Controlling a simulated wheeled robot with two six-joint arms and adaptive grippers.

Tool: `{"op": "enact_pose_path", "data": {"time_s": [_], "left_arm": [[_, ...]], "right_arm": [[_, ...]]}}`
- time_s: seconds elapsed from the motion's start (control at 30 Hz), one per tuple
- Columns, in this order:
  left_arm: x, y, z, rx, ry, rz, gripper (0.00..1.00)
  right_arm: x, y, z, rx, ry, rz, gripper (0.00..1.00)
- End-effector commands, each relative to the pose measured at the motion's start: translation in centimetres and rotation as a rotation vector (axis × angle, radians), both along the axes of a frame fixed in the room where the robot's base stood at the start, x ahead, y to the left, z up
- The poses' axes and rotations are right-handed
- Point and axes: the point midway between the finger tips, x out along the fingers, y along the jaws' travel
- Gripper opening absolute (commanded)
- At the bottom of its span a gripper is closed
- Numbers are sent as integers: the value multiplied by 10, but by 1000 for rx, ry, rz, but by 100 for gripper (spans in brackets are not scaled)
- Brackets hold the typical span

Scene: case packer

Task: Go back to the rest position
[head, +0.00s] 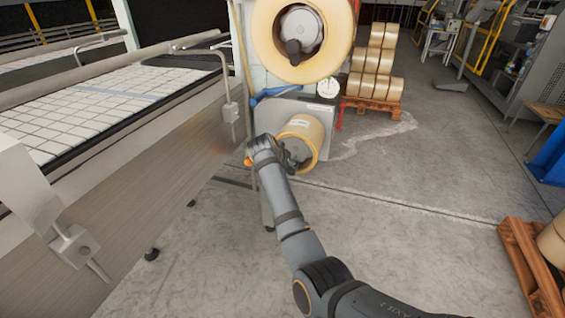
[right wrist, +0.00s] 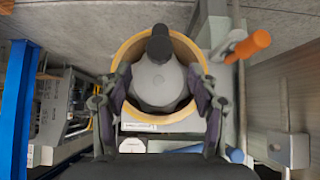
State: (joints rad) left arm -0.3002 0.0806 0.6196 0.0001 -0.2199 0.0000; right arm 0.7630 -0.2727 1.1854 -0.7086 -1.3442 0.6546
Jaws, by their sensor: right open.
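My right gripper (head: 278,152) is at the end of my arm, which comes in from the bottom right of the head view. It is beside the lower tan tape roll (head: 309,128) on the machine. In the right wrist view the gripper (right wrist: 165,92) is open, with one finger on each side of the grey hub (right wrist: 158,84) and its dark knob (right wrist: 159,45). Nothing is held between the fingers. I cannot tell whether the fingers touch the roll. My left gripper is not in view.
A larger tape roll (head: 264,22) hangs above. A conveyor (head: 130,175) runs along the left. An orange handle (right wrist: 247,46) is close by in the right wrist view. Stacked rolls stand on a pallet (head: 371,107) behind; another pallet (head: 530,262) is at right. Floor between is clear.

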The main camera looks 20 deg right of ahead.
Motion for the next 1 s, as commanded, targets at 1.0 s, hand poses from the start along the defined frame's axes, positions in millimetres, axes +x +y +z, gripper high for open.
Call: {"op": "enact_pose_path", "data": {"time_s": [1.0], "left_arm": [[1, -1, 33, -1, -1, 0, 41]], "right_arm": [[-127, 3, -273, 6, 329, 365, 61]]}}
